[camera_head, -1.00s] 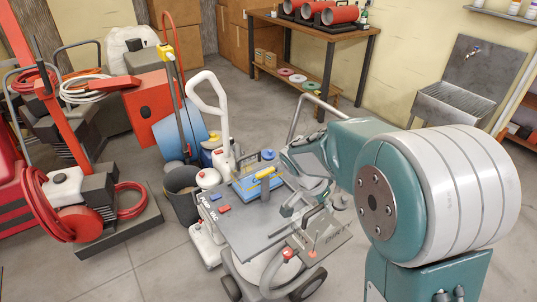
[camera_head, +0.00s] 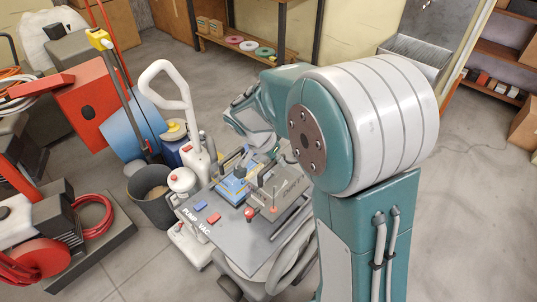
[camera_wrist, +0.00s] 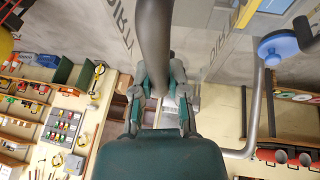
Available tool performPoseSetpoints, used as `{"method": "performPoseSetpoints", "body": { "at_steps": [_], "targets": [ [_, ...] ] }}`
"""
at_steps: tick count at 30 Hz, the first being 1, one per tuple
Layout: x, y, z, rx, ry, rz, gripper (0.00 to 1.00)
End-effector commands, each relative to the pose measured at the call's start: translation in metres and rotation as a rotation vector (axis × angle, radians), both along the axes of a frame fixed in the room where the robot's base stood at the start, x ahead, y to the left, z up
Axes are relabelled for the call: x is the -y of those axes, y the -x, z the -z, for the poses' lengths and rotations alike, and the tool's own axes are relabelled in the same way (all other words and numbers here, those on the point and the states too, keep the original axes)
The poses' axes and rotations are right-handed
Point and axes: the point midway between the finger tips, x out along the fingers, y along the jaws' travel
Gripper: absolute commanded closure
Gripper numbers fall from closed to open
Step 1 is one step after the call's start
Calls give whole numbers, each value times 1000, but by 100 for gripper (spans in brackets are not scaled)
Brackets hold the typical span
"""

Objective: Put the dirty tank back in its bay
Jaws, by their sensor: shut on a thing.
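The tank's see-through walls and lettering (camera_wrist: 220,45) also show there. A blue part (camera_head: 233,188) sits on the deck just left of the tank. My arm hides some of the tank's far side. I cannot tell whether the tank touches the deck, and the bay is not clearly visible.
The white pump-vac cart handle (camera_head: 168,85) rises behind the deck. A dark bucket (camera_head: 150,195) stands left of the cart. Red hose equipment (camera_head: 45,250) is at the far left. The floor at the right is open.

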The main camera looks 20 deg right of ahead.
Motion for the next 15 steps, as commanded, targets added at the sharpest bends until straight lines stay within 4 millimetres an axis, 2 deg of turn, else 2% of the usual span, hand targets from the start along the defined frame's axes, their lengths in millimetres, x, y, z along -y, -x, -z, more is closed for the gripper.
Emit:
{"method": "performPoseSetpoints", "body": {
  "at_steps": [15],
  "targets": [
    [-4, 0, 39, -2, 6, -1, 100]
  ]
}}
